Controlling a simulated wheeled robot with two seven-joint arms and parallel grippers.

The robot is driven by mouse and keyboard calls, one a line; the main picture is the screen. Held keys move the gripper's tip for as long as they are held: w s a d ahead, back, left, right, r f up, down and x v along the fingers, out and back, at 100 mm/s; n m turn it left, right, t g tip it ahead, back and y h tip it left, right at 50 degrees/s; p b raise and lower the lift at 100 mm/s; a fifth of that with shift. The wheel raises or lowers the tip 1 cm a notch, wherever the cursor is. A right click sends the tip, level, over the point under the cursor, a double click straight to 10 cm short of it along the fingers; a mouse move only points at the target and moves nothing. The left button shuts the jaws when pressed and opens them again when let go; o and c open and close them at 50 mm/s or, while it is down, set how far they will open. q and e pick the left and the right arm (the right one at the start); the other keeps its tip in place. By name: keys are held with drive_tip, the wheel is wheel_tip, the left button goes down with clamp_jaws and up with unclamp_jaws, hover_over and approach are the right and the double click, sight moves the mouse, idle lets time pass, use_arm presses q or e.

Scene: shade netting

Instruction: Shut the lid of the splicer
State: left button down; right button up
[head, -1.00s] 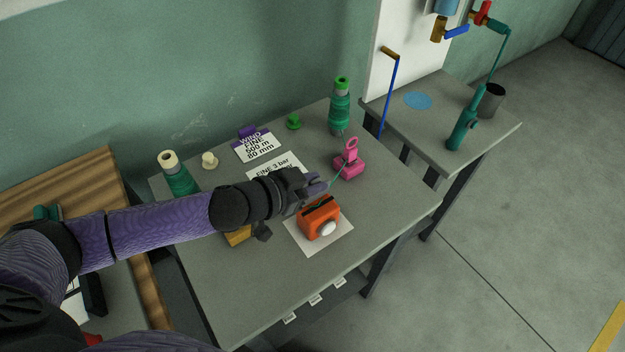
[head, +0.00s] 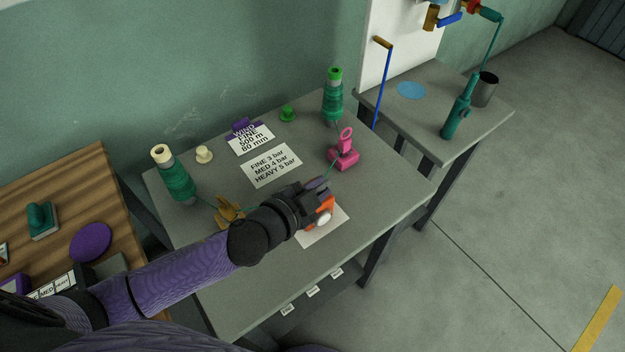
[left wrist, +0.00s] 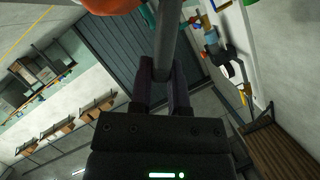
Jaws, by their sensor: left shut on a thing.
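The splicer (head: 327,210) is a small orange box with a white round knob (head: 322,218), standing on a white sheet on the grey table. My left gripper (head: 318,190) reaches over it from the left and hides much of its top, so I cannot tell from the head view how far the lid is shut. In the left wrist view, the fingers of my left gripper (left wrist: 163,82) are shut on a grey bar (left wrist: 166,42), apparently part of the splicer. An orange part (left wrist: 112,5) shows at that view's top edge. My right gripper is not in view.
A pink holder (head: 344,158) stands just behind the splicer, with a teal thread near it. Green thread cones (head: 333,103) (head: 175,178) stand at the back right and left. Sign cards (head: 271,165) lie mid-table. The table front is clear.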

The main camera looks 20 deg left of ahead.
use_arm(q)
drive_tip(key=shift+s+d+f+m+t+b, duration=0.3)
drive_tip(key=shift+d+f+m+t+b, duration=0.1)
drive_tip(key=shift+f+m+b, duration=0.2)
drive_tip(key=m+b, duration=0.1)
drive_tip(key=f+m+t+b, duration=0.1)
drive_tip(key=b, duration=0.1)
drive_tip(key=d+f+m+y+b, duration=0.1)
drive_tip(key=b, duration=0.1)
drive_tip(key=shift+s+f+m+t, duration=0.2)
drive_tip(key=shift+s+m+t, duration=0.2)
drive_tip(key=shift+d+f+m+t+b, duration=0.1)
drive_tip(key=shift+f+m+t+b, duration=0.15)
drive_tip(key=shift+m+b, duration=0.4)
drive_tip(key=shift+f+m+t+b, duration=0.1)
drive_tip(key=shift+m+t+b, duration=0.15)
drive_tip(key=shift+b, duration=0.4)
drive_tip(key=shift+s, duration=0.1)
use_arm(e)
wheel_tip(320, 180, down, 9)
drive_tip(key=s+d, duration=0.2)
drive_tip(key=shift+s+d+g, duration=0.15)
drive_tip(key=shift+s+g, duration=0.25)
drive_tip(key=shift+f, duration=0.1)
